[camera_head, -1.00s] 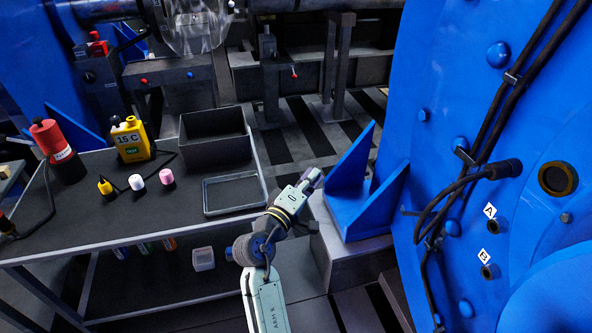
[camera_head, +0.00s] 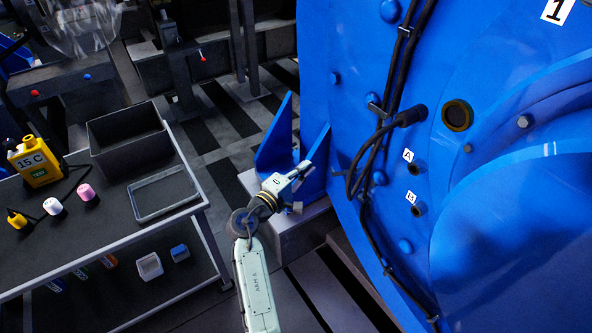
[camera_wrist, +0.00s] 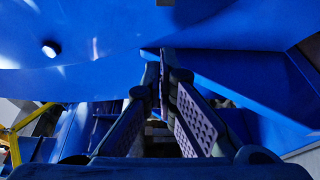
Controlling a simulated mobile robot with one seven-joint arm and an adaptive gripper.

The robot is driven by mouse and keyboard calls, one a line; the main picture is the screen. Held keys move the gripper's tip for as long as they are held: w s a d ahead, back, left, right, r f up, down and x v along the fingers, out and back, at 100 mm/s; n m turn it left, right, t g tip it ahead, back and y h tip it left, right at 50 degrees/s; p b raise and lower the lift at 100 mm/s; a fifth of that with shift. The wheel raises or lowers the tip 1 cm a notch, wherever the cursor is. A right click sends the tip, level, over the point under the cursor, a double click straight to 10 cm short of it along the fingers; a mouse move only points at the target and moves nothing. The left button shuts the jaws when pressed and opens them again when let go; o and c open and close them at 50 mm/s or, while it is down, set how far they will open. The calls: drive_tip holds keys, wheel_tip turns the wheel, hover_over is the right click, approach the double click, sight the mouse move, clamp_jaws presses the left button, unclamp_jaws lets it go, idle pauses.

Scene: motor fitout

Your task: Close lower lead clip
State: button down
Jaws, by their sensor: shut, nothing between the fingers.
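Dark leads run down the big blue motor housing (camera_head: 470,90) in the head view. A small upper clip (camera_head: 405,30) sits across them. A second clip (camera_head: 376,110) lower down sticks out at a slant beside the leads. Another small clip (camera_head: 388,270) shows near the lower run of the leads. I cannot tell surely which of these are open. My gripper (camera_head: 304,169) is shut and empty, left of the leads and apart from them, in front of a blue bracket (camera_head: 272,150). In the wrist view its fingers (camera_wrist: 163,85) meet at the tips, with blue surfaces beyond.
A thick connector (camera_head: 410,116) juts from the housing beside a round port (camera_head: 457,115). Ports A (camera_head: 415,168) and B (camera_head: 418,210) sit below. A cart at left carries a dark bin (camera_head: 128,140), a shallow tray (camera_head: 165,192) and a yellow 15 C bottle (camera_head: 36,162).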

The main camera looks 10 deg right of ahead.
drive_tip(key=shift+s+d+p, duration=0.1)
drive_tip(key=shift+d+p, duration=1.1)
drive_tip(key=shift+d, duration=1.15)
drive_tip(key=shift+s+a+r+n+t+y+p, duration=0.1)
drive_tip(key=shift+s+n+t+y+p, duration=0.2)
drive_tip(key=shift+p, duration=0.1)
